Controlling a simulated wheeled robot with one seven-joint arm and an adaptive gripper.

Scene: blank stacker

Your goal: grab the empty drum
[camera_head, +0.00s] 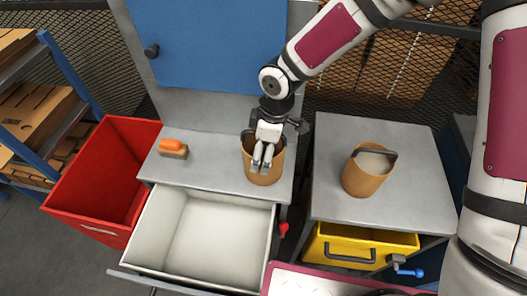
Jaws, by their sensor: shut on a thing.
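A tan drum (266,177) with a dark handle stands on the grey worktop at the centre, to the right of the brush. My gripper (262,165) reaches down over it, its fingers covering part of its rim and inside. The gripper is shut on this drum; the exact contact is partly hidden by the fingers. A second tan drum (362,184) with a dark handle stands on the right worktop. It holds pale contents near its rim.
An orange-handled brush (173,149) lies on the left worktop (212,146). Below it, a white-lined drawer (175,225) is open and empty. A red bin (75,195) stands at left, a yellow drawer (330,236) below the right worktop (430,190). A blue panel (210,45) rises behind.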

